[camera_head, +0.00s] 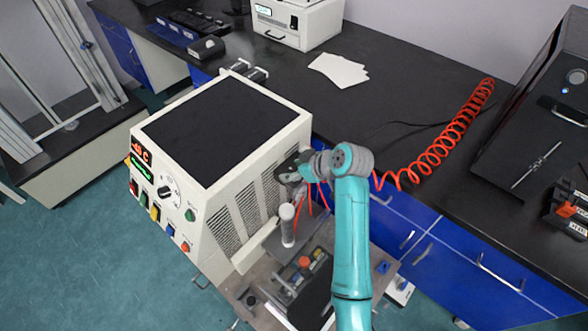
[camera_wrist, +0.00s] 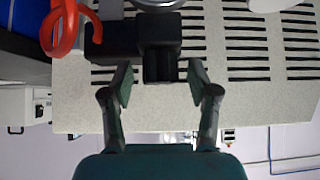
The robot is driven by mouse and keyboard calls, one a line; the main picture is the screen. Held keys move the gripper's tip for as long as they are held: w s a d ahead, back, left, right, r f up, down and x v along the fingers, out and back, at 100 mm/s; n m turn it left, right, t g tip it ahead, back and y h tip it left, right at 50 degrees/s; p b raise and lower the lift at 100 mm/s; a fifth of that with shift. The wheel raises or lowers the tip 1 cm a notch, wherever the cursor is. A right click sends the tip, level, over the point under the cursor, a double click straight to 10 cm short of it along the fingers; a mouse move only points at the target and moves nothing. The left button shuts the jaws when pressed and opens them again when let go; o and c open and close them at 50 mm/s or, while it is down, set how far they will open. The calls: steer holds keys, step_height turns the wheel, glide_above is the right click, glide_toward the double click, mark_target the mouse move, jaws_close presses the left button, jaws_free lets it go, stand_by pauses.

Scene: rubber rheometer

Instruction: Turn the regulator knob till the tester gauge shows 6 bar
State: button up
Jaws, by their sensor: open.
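My gripper (camera_wrist: 159,84) is open in the wrist view, with one finger on each side of a dark block-like part (camera_wrist: 160,64), which looks like the regulator knob. No finger clearly touches it. A round metallic rim (camera_wrist: 158,3) shows at the top edge, perhaps the gauge; its face and reading are out of view. In the head view my gripper (camera_head: 291,177) is at the vented side of the white tester (camera_head: 218,215), above a pale cylinder (camera_head: 288,226). My arm hides much of the regulator there.
A red coiled hose (camera_head: 440,147) runs from the regulator area across the black bench (camera_head: 400,85); it is close to my gripper in the wrist view (camera_wrist: 62,28). A small bench with an orange-topped part (camera_head: 304,262) lies below. White sheets (camera_head: 340,70) lie behind.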

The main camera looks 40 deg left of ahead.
jaws_close()
steer(key=shift+m+t, duration=0.7)
steer(key=shift+m, duration=0.3)
jaws_free()
steer(key=v, duration=1.2)
stand_by(0.5)
